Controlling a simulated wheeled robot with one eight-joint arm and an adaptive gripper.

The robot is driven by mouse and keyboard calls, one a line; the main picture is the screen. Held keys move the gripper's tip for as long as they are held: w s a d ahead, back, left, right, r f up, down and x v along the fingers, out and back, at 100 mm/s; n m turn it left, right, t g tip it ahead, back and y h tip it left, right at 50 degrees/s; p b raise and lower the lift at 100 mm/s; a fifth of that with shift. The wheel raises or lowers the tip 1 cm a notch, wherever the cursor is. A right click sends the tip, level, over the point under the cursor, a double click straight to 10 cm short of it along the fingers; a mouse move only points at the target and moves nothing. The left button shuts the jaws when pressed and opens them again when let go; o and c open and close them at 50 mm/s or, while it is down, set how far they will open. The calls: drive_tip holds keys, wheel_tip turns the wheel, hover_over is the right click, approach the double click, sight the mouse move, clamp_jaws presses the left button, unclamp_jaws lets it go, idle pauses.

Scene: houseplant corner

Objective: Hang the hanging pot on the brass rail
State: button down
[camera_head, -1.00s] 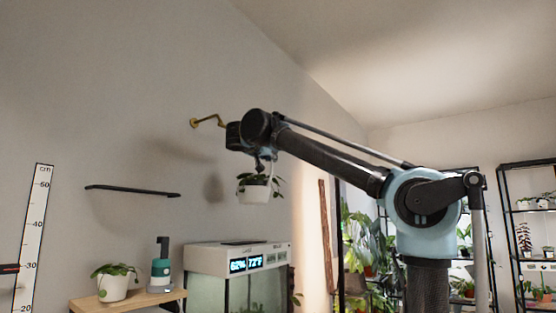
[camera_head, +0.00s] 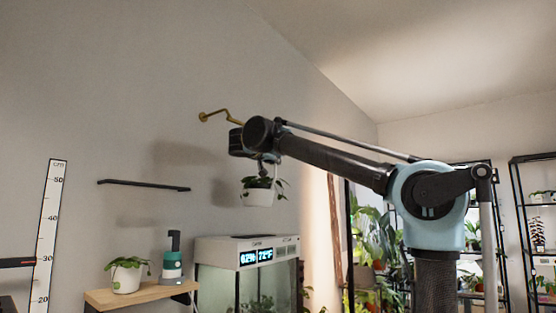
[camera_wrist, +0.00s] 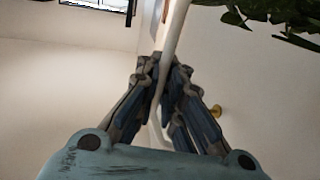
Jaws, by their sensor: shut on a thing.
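The hanging pot (camera_head: 258,198), white with trailing green leaves, hangs roughly upright in the air below my gripper (camera_head: 266,163). In the wrist view my gripper (camera_wrist: 161,85) has its fingers closed around the pot's pale hanger (camera_wrist: 174,38); leaves show at top right. The pot's body is not clear there. The brass rail (camera_head: 216,115) sticks out from the wall, up and left of the pot; its far end is partly hidden behind my wrist. A brass piece (camera_wrist: 216,110) on the wall also shows in the wrist view, right of the fingers. I see no contact between hanger and rail.
A black wall shelf (camera_head: 145,186) is at left. Below are a wooden shelf (camera_head: 130,299) with a potted plant (camera_head: 126,279) and a teal bottle (camera_head: 172,266). A glass tank with a display (camera_head: 256,256) stands below the pot. Plant racks (camera_head: 535,210) stand at right.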

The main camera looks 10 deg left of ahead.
drive_tip(key=shift+f, duration=0.25)
